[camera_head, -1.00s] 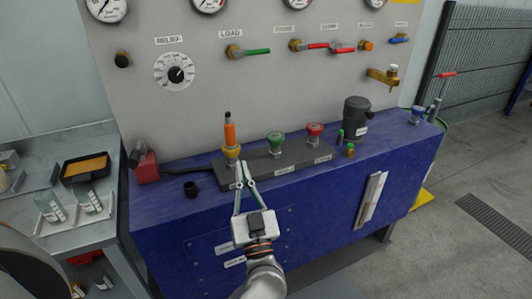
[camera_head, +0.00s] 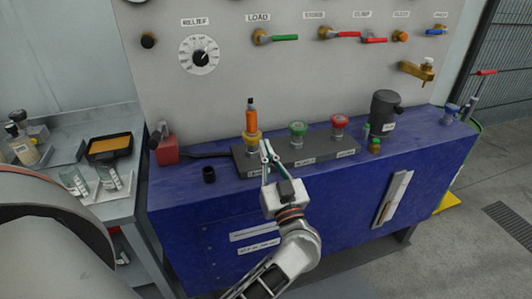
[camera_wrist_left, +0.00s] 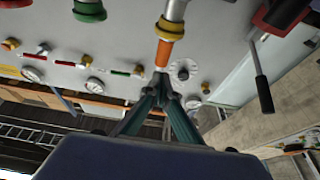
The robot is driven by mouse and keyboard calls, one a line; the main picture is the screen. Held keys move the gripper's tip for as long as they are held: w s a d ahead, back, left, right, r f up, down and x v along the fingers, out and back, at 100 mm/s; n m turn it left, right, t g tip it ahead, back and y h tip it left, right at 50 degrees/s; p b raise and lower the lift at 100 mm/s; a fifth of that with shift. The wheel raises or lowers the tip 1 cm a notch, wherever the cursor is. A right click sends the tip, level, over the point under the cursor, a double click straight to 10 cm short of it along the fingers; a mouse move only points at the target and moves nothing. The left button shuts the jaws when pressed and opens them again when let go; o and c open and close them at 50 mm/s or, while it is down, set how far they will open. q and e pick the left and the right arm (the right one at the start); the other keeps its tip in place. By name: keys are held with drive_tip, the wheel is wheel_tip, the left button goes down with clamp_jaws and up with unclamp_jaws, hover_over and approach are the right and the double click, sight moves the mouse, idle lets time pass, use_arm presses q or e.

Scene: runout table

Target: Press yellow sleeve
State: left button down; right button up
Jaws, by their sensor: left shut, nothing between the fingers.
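The yellow sleeve (camera_head: 252,138) is a ring around a metal fitting with an orange, black-tipped stem (camera_head: 251,118) rising from it. It stands at the left end of the dark manifold block (camera_head: 290,155) on the blue bench. My left gripper (camera_head: 265,148) is shut and empty, its tips just in front and right of the sleeve. In the left wrist view the yellow sleeve (camera_wrist_left: 169,29) is above the shut gripper tips (camera_wrist_left: 161,77), with the orange stem pointing towards them in the picture. I cannot tell whether they touch. My right gripper is not in view.
Green (camera_head: 298,129) and red (camera_head: 339,121) knobs stand right of the sleeve on the block. A red box with a lever (camera_head: 167,152) and a small black cup (camera_head: 209,175) are to the left. The grey gauge panel (camera_head: 220,105) rises behind.

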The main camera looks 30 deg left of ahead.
sight(255, 130)
use_arm(q)
drive_tip(key=x, duration=0.7)
drive_tip(key=shift+r, duration=0.1)
wheel_tip(255, 130, down, 3)
drive_tip(key=shift+w+a+r, duration=0.1)
drive_tip(key=shift+r, duration=0.1)
drive_tip(key=shift+f+b, duration=0.4)
drive_tip(key=shift+f, duration=0.35)
